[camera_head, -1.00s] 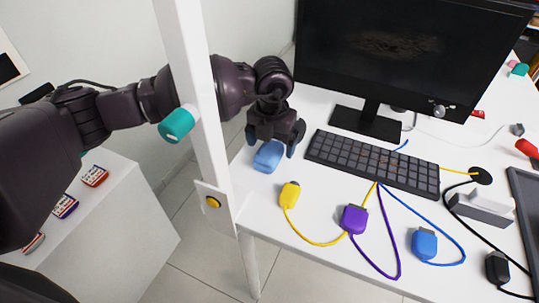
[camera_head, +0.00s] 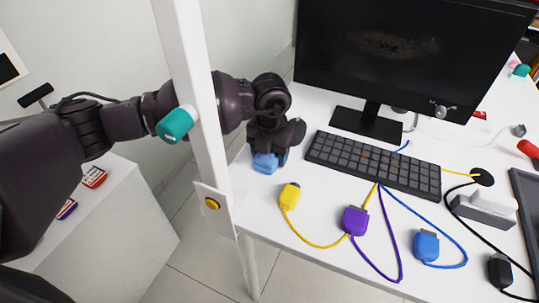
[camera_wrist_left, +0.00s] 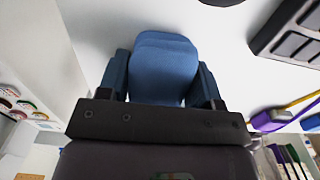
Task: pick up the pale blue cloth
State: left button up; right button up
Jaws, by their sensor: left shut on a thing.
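The pale blue cloth (camera_head: 265,164) is a small folded bundle at the left end of the white desk. It also shows in the left wrist view (camera_wrist_left: 163,68), where it looks darker blue and sits between both fingers. My left gripper (camera_head: 268,154) comes down over it from above and behind, shut on it. The gripper hides the far part of the cloth. I cannot tell whether the cloth touches the desk. My right gripper is not in view.
A black keyboard (camera_head: 373,162) and a monitor (camera_head: 410,55) are to the right. Yellow (camera_head: 289,196), purple (camera_head: 355,221) and blue (camera_head: 426,246) plugs with cables lie along the front edge.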

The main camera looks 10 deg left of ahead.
pick_arm(q)
jog(key=shift+r, duration=0.1)
notch_tip(320, 180, up, 10)
jog(key=shift+f+p, duration=0.15)
jog(key=shift+p, duration=0.4)
